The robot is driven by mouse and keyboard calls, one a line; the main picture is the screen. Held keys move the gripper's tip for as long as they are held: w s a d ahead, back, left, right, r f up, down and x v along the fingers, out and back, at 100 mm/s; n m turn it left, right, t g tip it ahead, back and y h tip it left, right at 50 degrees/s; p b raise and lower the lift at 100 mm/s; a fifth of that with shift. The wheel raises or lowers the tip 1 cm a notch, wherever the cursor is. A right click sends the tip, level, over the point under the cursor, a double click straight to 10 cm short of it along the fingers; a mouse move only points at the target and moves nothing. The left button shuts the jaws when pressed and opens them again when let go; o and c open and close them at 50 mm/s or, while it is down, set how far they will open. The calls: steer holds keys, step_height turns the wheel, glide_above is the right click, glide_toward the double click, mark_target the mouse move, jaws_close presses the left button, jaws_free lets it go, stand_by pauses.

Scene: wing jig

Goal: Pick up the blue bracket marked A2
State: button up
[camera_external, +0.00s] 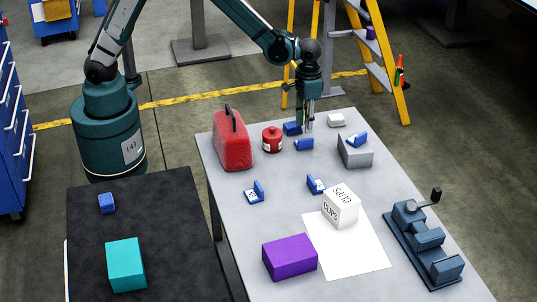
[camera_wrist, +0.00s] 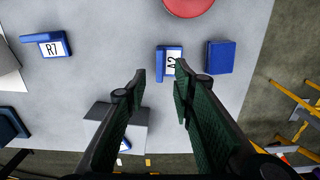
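The blue bracket marked A2 (camera_wrist: 162,65) lies on the grey table, its white label partly covered by my right finger in the wrist view. In the external view I take it to be the blue bracket (camera_external: 304,144) just in front of my gripper (camera_external: 306,125). My gripper points down with its fingers apart and nothing between them. In the wrist view the bracket shows near the gap of my gripper (camera_wrist: 160,75), close to the right fingertip. I cannot tell whether that finger touches it.
A plain blue block (camera_wrist: 220,57) sits close beside A2. A red can (camera_external: 272,140) and red fuel can (camera_external: 232,142) stand to the left. A grey holder (camera_external: 357,156) with a blue bracket is on the right. Bracket R7 (camera_wrist: 47,45) lies apart, near the CLIPS box (camera_external: 341,208).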

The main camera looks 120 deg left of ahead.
mark_target(307, 139)
steer(key=shift+f, duration=0.15)
steer(key=shift+f, duration=1.2)
steer(key=shift+f, duration=0.1)
steer(key=shift+f+b, duration=0.5)
steer(key=shift+f, duration=2)
steer(key=shift+c, duration=0.5)
jaws_close()
